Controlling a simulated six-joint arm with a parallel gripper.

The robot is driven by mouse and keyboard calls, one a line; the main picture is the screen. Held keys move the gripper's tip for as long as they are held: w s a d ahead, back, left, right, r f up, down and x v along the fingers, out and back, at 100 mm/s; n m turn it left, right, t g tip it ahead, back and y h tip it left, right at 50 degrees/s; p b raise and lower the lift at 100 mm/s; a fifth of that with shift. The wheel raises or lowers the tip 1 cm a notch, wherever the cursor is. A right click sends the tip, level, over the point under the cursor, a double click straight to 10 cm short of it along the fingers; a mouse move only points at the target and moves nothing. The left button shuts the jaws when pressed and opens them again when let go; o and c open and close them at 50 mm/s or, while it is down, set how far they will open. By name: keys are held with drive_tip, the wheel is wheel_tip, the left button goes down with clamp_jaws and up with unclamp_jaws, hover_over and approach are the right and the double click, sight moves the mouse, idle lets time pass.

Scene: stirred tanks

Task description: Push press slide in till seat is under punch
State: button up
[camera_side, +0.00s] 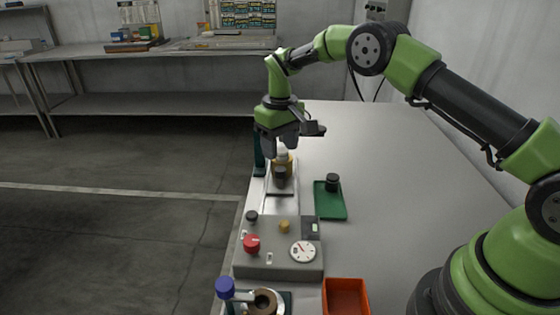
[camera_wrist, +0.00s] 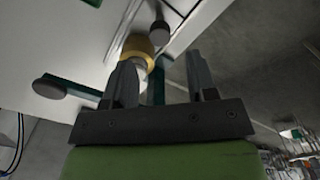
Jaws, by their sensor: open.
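My gripper (camera_side: 280,143) is open over the far end of the bench, pointing down. A yellow-gold round part (camera_side: 290,164) with a pale top is just below it, and a dark cylinder (camera_side: 280,176) stands in front of that part. Both stand at a pale, narrow plate (camera_side: 279,207), which may be the press slide. A dark teal upright (camera_side: 259,155) rises just left of the gripper. The punch and seat cannot be made out.
A grey control box (camera_side: 278,262) with a red knob and a dial stands nearer. A green tray (camera_side: 330,208) holding a black cylinder (camera_side: 332,182) is to the right. An orange bin (camera_side: 346,284) and a blue-knobbed device (camera_side: 225,287) are in front. The right bench is clear.

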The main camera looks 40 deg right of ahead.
sight(280, 169)
wheel_tip(280, 169, up, 4)
drive_tip(key=shift+r, duration=0.1)
drive_tip(key=shift+s, duration=0.1)
idle(0.3)
drive_tip(key=f+t, duration=0.2)
drive_tip(key=f, duration=0.3)
drive_tip(key=f+t, duration=0.2)
drive_tip(key=f, duration=0.3)
drive_tip(key=shift+s, duration=0.2)
drive_tip(key=shift+t, duration=0.3)
